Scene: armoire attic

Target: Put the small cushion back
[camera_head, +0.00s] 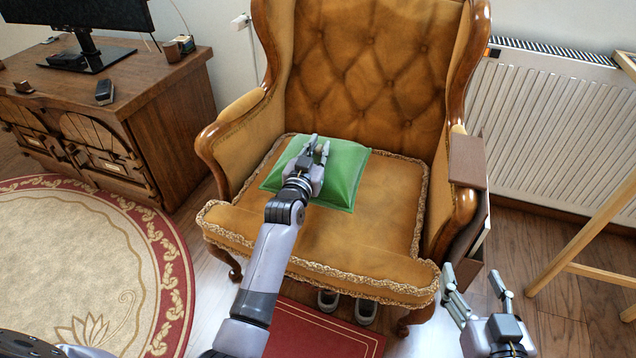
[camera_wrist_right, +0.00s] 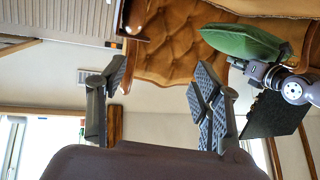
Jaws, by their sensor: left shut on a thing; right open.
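The small green cushion (camera_head: 345,172) lies on the seat of the tan wingback armchair (camera_head: 385,215), toward the left of the seat. My left gripper (camera_head: 318,152) reaches over the cushion and is shut on it; the exact grip is partly hidden by the gripper body. The cushion (camera_wrist_right: 242,40) and the left gripper (camera_wrist_right: 262,75) also show in the right wrist view. My right gripper (camera_head: 477,285) is open and empty, right of the chair's front corner. Its spread fingers (camera_wrist_right: 160,100) fill the foreground of the right wrist view.
A wooden cabinet (camera_head: 165,105) with a monitor stands at the left. A white radiator (camera_head: 550,125) is behind the chair at the right, near a wooden stand (camera_head: 590,235). A dark book-like item (camera_head: 468,160) leans by the right armrest. Shoes (camera_head: 328,300) sit under the chair.

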